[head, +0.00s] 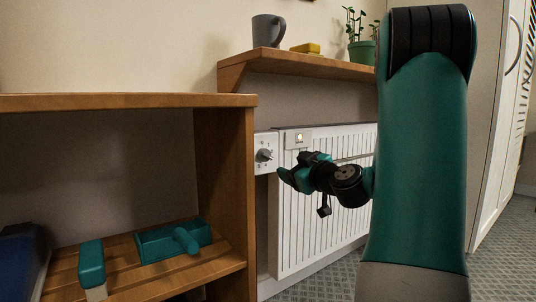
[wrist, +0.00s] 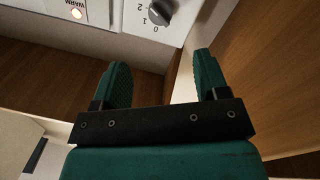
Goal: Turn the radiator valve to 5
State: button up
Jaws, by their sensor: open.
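The radiator valve is a grey knob (head: 264,155) on a white plate (head: 268,140) at the left end of the white radiator (head: 325,190). In the wrist view the knob (wrist: 160,11) is at the top edge, partly cut off, with the marks 0, 1 and 2 beside it. Which mark it points to I cannot tell. My gripper (head: 288,175) is open and empty, just right of and below the knob in the head view. In the wrist view its two teal fingers (wrist: 160,62) are spread apart, and the knob lies beyond their tips, untouched.
A small lit lamp marked WARM (wrist: 77,13) is on the radiator. A wooden shelf (head: 310,65) above holds a grey mug (head: 268,30), a yellow object (head: 306,48) and a potted plant (head: 361,50). A wooden shelf unit (head: 225,180) stands close at left, holding teal items (head: 172,241).

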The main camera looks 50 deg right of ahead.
aim_at(268, 157)
jog(key=x, duration=1.2)
jog(key=shift+w+d+f, duration=0.1)
jog(key=shift+w, duration=0.25)
jog(key=c, duration=0.9)
